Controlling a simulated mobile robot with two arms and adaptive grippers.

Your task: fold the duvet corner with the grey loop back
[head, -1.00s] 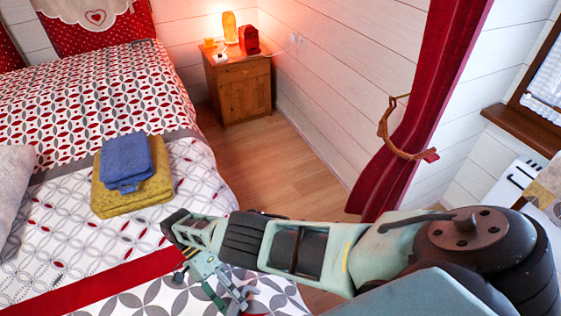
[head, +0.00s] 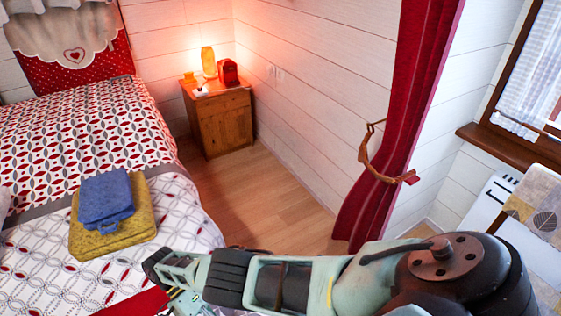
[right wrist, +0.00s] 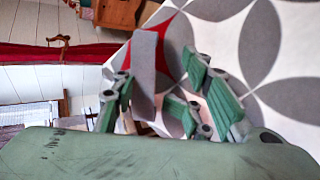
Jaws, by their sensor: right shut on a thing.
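The duvet (head: 35,262) lies on the bed, white with grey rings and small red marks; its red band is partly visible at the lower edge of the head view. In the right wrist view, the duvet (right wrist: 283,90) shows large grey petal shapes and a red patch. The grey loop (right wrist: 144,62) appears there as a flat grey strip between the fingers. My right gripper (right wrist: 158,77) is shut on the grey loop, at the duvet's edge. In the head view its fingers are mostly cut off by the bottom edge. My left gripper is not in view.
A blue folded towel (head: 106,200) lies on a yellow one (head: 135,235) on the bed. A wooden nightstand (head: 222,125) with a lit lamp (head: 208,62) stands beyond. A red curtain (head: 405,120) hangs at the right. The wooden floor (head: 260,195) between is clear.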

